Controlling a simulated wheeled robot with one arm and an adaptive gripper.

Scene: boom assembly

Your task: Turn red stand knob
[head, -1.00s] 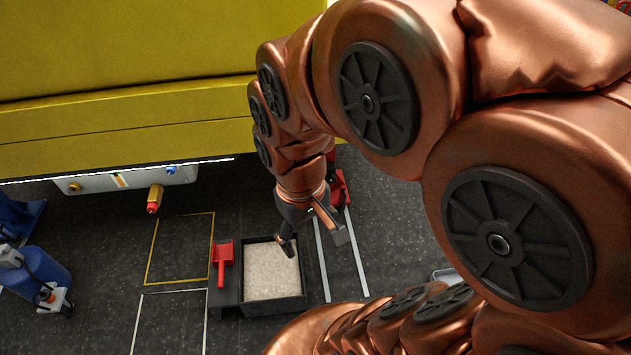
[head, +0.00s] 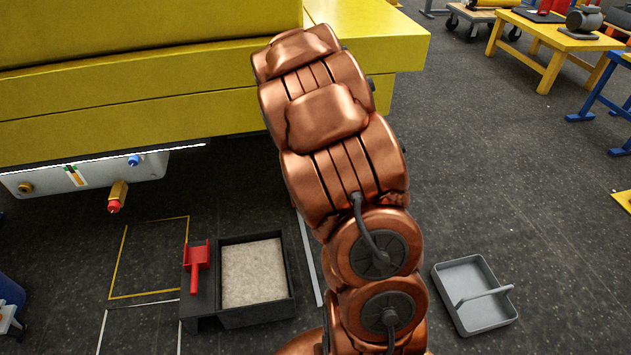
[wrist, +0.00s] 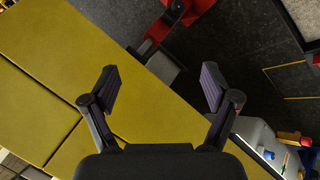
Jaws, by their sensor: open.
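My gripper (wrist: 161,88) is open and empty in the wrist view, with its two dark fingers spread wide over the yellow boom. A red stand (wrist: 154,40) is at the top of the wrist view, beyond the fingertips and beside the boom's edge. The stand's upper end is cut off by the frame. In the head view my arm covers the gripper, and the stand cannot be seen.
The yellow boom (head: 120,80) fills the head view's upper left. Below it hangs a white panel with a red-tipped yellow fitting (head: 117,195). On the floor are a sand tray (head: 292,290), red scoop (head: 196,258) and grey bin (head: 470,320).

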